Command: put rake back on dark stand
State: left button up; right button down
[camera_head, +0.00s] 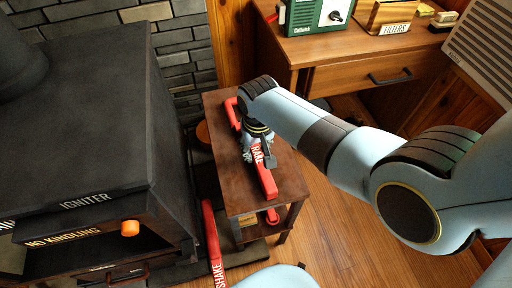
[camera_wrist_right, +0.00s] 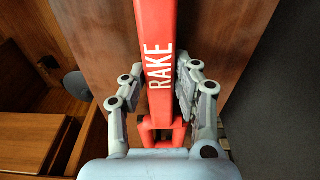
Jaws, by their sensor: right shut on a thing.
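The rake is a red bar lettered RAKE (camera_head: 264,176), with a loop at its far end. It lies lengthwise over the top of a dark brown wooden stand (camera_head: 292,178). I cannot tell whether it rests on the top or is just above it. My right gripper (camera_head: 252,153) is shut on the rake near its middle. In the right wrist view the rake (camera_wrist_right: 158,55) runs between the two fingers of the gripper (camera_wrist_right: 155,95), over the brown top of the stand (camera_wrist_right: 95,40). My left gripper is not in view.
A black stove (camera_head: 90,120) with an orange knob (camera_head: 130,228) stands close on the left. A red handle lettered SHAKE (camera_head: 212,240) rises between stove and stand. A wooden desk (camera_head: 345,75) with a green radio (camera_head: 318,15) is behind. Wood floor (camera_head: 335,225) is clear at right.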

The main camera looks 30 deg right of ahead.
jog(key=c, duration=0.9)
grip_release()
jog(key=shift+r, duration=0.1)
